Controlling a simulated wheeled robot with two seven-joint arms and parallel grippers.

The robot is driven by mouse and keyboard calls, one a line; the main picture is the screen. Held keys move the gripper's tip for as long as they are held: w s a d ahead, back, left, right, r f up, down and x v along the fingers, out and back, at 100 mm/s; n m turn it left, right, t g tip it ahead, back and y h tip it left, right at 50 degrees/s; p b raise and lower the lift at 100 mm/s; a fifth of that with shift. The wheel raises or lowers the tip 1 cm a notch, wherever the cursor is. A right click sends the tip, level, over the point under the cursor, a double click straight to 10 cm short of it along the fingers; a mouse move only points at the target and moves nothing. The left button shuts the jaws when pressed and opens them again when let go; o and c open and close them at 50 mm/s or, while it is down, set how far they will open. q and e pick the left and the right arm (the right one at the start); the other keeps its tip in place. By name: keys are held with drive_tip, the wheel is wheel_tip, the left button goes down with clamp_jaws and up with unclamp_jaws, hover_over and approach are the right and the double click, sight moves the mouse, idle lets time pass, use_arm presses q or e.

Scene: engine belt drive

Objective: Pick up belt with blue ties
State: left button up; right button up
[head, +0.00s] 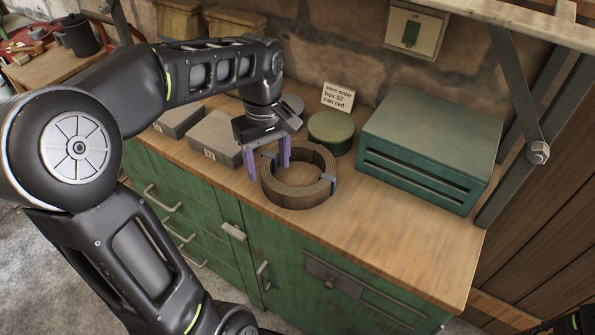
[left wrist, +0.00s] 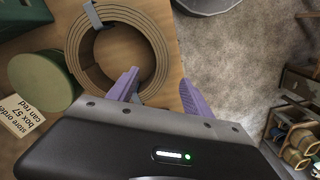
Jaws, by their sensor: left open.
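The belt (head: 298,196) is a brown coil lying flat on the wooden worktop, with blue-grey ties at its right side and its upper left side. It also shows in the left wrist view (left wrist: 157,48), with one tie (left wrist: 93,16) at the top; another is partly hidden behind a finger. My left gripper (head: 268,170) is open, its purple fingers pointing down at the coil's left side. In the left wrist view, one finger overlaps the coil's rim and the other is outside it (left wrist: 158,92). I cannot tell whether they touch it. My right gripper is out of view.
A green round tin (head: 331,132) stands close behind the coil, with a note card (head: 338,97) behind it. A green slotted box (head: 430,140) is at right. Grey boxes (head: 215,138) lie at left. The worktop's front right (head: 400,235) is clear.

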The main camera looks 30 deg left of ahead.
sight(268, 177)
use_arm(q)
wheel_tip(268, 177, down, 5)
drive_tip(key=shift+s+f+p, duration=0.1)
drive_tip(key=shift+s+p, duration=0.05)
drive_tip(key=shift+p, duration=0.25)
drive_tip(key=shift+c, duration=0.5)
clamp_jaws()
idle(0.6)
idle(0.8)
